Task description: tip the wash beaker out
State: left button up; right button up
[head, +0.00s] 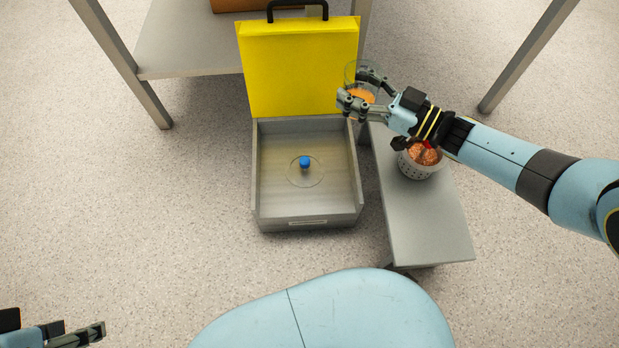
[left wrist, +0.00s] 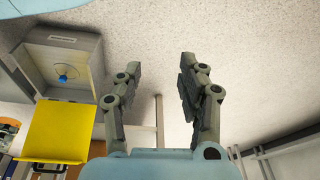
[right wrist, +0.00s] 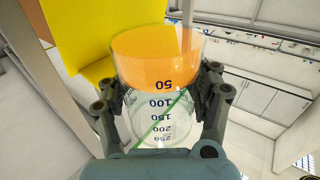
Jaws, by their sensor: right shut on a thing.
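A clear graduated beaker (head: 362,78) with orange liquid in its base end is in my right gripper (head: 352,103). It hangs by the right edge of the raised yellow lid in the head view and looks roughly upright. In the right wrist view the fingers are shut on the sides of the beaker (right wrist: 158,105), and its printed numbers read upside down. The liquid fills up to about the 50 mark. My left gripper (left wrist: 160,75) is open and empty, and shows at the lower left of the head view.
A grey open box (head: 275,180) with a yellow lid (head: 300,70) holds a clear round piece with a blue knob (head: 305,162). A perforated pot (head: 418,168) of orange-brown bits stands on a grey bench (head: 430,225), below my right wrist. A grey shelf (head: 190,50) stands behind.

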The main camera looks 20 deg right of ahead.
jog(key=shift+s+a+f+n, duration=0.25)
jog(key=shift+a+f+n, duration=0.15)
jog(key=shift+n, duration=0.5)
jog(key=shift+a+r+p, duration=0.2)
jog(key=shift+r+p, duration=0.15)
jog(key=shift+s+a+r+n+g+h+p, duration=0.15)
jog(key=shift+a+n+h+p, duration=0.1)
jog(key=shift+n, duration=0.2)
jog(key=shift+a+r+n+g+h+p, duration=0.1)
jog(key=shift+n+g+h+p, duration=0.1)
jog(key=shift+n, duration=0.25)
jog(key=shift+s+a+f+n, duration=0.25)
jog(key=shift+f+n, duration=0.15)
jog(key=shift+f, duration=0.1)
jog(key=shift+a, duration=0.15)
pick_arm(q)
jog(key=b, duration=0.1)
jog(key=r+b, duration=0.1)
jog(key=shift+w+d+r+b, duration=0.15)
jog(key=shift+w+d+b, duration=0.1)
jog(key=shift+w+b, duration=0.05)
pick_arm(e)
jog(key=f+n, duration=0.1)
jog(key=a+f+n, duration=0.1)
jog(key=f+n+h, duration=0.1)
jog(key=shift+s+a, duration=0.2)
jog(key=shift+s, duration=0.05)
